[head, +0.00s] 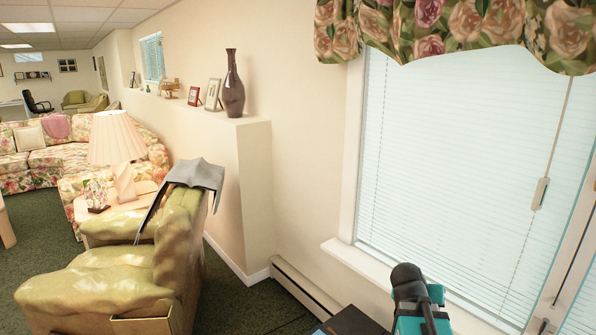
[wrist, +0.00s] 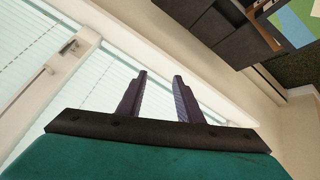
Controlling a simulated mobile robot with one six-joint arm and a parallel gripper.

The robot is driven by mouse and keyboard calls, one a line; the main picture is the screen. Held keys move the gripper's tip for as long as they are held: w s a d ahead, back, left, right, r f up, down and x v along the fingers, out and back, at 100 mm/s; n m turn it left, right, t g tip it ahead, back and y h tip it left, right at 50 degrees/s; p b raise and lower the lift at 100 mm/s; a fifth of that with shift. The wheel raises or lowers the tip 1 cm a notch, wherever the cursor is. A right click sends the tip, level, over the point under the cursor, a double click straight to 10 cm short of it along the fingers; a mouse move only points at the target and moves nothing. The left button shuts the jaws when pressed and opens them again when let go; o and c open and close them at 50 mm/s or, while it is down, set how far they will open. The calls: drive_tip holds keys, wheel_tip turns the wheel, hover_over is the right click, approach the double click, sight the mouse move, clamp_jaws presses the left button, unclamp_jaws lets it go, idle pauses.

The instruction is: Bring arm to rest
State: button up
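My gripper (wrist: 160,75) shows in the wrist view with its two dark fingers apart and nothing between them. Behind the fingers are the window sill and blinds. In the head view, a teal and black part of my arm stands at the lower right, in front of the window. The fingers cannot be made out in the head view.
A window with blinds (head: 450,170) and a white sill (head: 360,262) is close to my arm. An olive armchair (head: 95,290) with a grey cloth (head: 198,174) over its back stands left. A dark vase (head: 232,88) stands on the ledge. Green carpet (head: 245,305) lies between armchair and wall.

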drive_tip(key=s+a+f+n+g+y, duration=0.25)
drive_tip(key=s+a+f, duration=0.35)
drive_tip(key=a+f, duration=0.55)
drive_tip(key=s+a+f+n+g+y, duration=0.25)
drive_tip(key=s+a+f+y, duration=0.2)
drive_tip(key=a+f, duration=0.65)
drive_tip(key=s+d+f+g+b, duration=0.2)
drive_tip(key=s+f+g+b, duration=0.3)
drive_tip(key=s+f, duration=2.1)
drive_tip(key=shift+s+f+h+b, duration=0.15)
drive_tip(key=shift+f+h+b, duration=0.25)
drive_tip(key=shift+f+b, duration=1.1)
drive_tip(key=shift+d, duration=0.1)
